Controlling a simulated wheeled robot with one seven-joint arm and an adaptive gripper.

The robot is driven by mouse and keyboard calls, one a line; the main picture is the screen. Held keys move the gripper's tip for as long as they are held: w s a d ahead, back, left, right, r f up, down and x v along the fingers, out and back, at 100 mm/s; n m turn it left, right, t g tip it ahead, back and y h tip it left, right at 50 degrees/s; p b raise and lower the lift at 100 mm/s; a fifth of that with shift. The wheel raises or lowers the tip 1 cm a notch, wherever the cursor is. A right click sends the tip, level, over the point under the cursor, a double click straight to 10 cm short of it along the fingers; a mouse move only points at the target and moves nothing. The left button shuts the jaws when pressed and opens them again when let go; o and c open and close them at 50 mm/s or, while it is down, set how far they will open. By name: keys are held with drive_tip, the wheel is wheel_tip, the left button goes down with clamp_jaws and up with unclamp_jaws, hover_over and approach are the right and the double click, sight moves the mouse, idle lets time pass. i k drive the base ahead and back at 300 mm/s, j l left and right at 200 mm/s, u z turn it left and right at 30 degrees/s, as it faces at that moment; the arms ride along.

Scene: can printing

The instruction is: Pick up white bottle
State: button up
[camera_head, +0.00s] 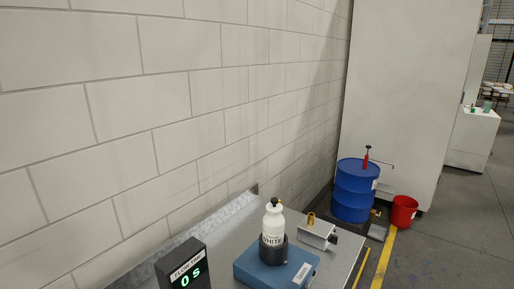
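A white bottle (273,222) with a black and yellow top and "WHITE" lettered on it stands upright. Its lower end sits in a dark round holder (272,254) on top of a blue box-shaped unit (254,268). The unit stands on a grey metal table (226,246) against the wall. My gripper is not in view.
A black display (184,272) reading "0 s" stands left of the blue unit. A metal block with a brass fitting (318,234) lies right of the bottle. A blue drum (355,191) and a red bucket (404,211) stand on the floor beyond. The white block wall (150,120) borders the table.

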sight(273, 228)
drive_tip(key=i+l, duration=0.5)
drive_tip(key=i, duration=0.15)
drive_tip(key=i+l+u, duration=0.1)
drive_tip(key=i+l, duration=0.4)
drive_tip(key=i, duration=0.2)
